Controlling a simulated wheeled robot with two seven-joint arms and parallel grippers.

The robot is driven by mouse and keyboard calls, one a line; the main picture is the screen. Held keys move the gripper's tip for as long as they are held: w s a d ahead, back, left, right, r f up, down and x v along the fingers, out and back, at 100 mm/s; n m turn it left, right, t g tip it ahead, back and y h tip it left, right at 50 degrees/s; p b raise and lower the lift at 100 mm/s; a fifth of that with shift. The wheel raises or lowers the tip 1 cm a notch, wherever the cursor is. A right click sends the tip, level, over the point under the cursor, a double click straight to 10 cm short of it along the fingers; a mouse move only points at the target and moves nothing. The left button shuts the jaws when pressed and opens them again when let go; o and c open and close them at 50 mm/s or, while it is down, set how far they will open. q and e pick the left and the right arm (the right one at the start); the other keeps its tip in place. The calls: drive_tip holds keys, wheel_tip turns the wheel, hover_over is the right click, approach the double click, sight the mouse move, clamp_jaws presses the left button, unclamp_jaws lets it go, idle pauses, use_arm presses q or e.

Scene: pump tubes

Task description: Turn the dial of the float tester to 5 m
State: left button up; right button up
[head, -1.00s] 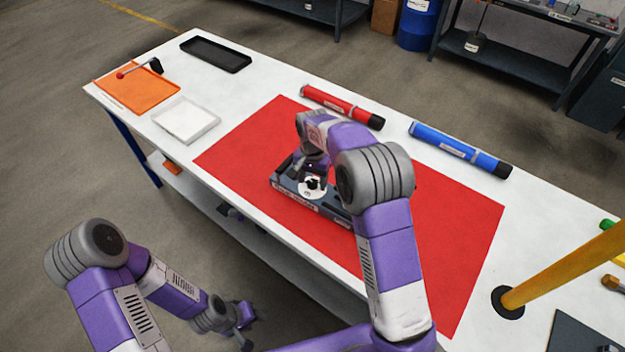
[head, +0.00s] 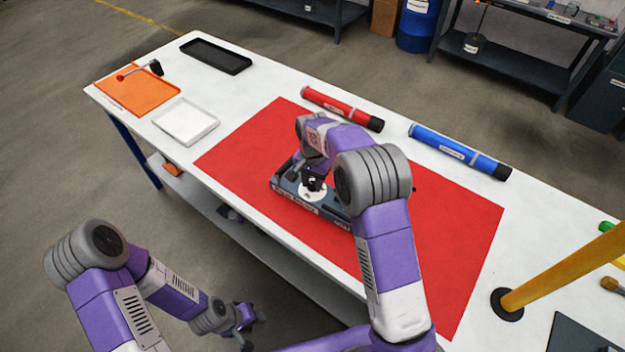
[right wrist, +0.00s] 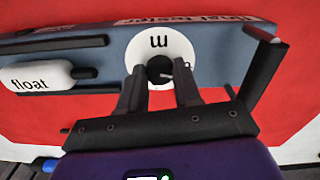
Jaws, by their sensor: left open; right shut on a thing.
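The float tester (head: 290,197), a dark grey-blue box with a lettered front, lies on the red mat (head: 450,240). Its white dial disc (head: 316,195) has a black knob. In the right wrist view, the tester (right wrist: 100,45) shows the disc (right wrist: 182,48) with a letter "m" and the dark knob (right wrist: 160,68). My right gripper (right wrist: 160,88) is shut on the knob, one finger on each side. I cannot read a depth setting. A white float (right wrist: 38,78) sits at one end of the tester. My left gripper (head: 250,322) is open and empty, off the table's front edge.
A red tube (head: 340,107) and a blue tube (head: 460,150) lie behind the mat. A black tray (head: 216,53), an orange tray (head: 128,98) and a white tray (head: 187,122) stand at the left. A yellow post (head: 565,266) rises at the right.

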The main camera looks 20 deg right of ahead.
sight(312, 184)
drive_tip(key=m+p, duration=0.2)
drive_tip(key=m, duration=0.1)
drive_tip(key=shift+r+m+p, duration=0.2)
drive_tip(key=shift+m+p, duration=0.1)
drive_tip(key=shift+p, duration=0.1)
drive_tip(key=shift+f+m+p, duration=0.15)
drive_tip(key=shift+m+p, duration=1.2)
drive_tip(key=shift+m, duration=0.85)
drive_tip(key=o, duration=1)
drive_tip(key=shift+o, duration=0.2)
wheel_tip(312, 184, up, 8)
drive_tip(key=shift+f+p, duration=0.2)
drive_tip(key=shift+p, duration=0.4)
